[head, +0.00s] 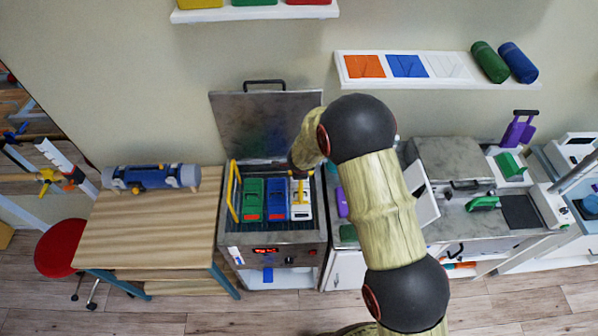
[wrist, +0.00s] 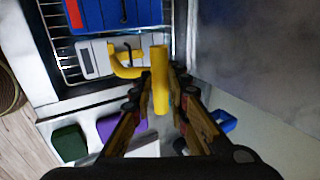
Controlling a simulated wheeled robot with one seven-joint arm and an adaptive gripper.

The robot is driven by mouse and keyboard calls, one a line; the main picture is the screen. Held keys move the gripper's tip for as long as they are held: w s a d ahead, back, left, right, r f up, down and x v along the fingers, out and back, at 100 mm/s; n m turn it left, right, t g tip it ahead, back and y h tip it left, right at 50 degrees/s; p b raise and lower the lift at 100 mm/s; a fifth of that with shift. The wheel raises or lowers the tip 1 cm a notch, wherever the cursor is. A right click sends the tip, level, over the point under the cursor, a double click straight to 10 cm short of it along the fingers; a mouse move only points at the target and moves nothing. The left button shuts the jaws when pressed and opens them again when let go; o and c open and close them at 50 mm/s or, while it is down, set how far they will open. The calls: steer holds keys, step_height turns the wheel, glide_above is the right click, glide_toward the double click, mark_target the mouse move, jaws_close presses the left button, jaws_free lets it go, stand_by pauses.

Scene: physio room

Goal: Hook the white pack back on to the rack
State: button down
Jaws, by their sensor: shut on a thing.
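The white pack (head: 301,208) stands in the open steel tank (head: 272,239), at the right end of a row beside a blue pack (head: 277,199). In the wrist view the white pack (wrist: 90,60) lies below the blue one, with a yellow hooked handle (wrist: 125,68). My gripper (wrist: 162,88) is shut on the yellow bar of that handle. In the head view my arm hides the fingers. The wire rack (wrist: 50,38) shows around the packs. I cannot tell whether the white pack hangs on it or is just above.
A green pack (head: 251,199) stands left of the blue one, near a yellow upright handle (head: 234,190). The tank's raised lid (head: 266,122) is behind. A wooden table (head: 150,220) stands left and a cluttered counter right. A wall shelf (head: 440,84) is above.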

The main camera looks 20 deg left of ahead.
steer(key=shift+s, duration=0.1)
steer(key=s+d+b, duration=0.2)
steer(key=s+b, duration=0.4)
steer(key=s, duration=0.1)
steer(key=shift+d, duration=0.15)
stand_by(1.5)
steer(key=shift+b, duration=0.3)
steer(key=shift+r, duration=0.1)
step_height(320, 180, up, 11)
steer(key=p, duration=1.2)
stand_by(0.4)
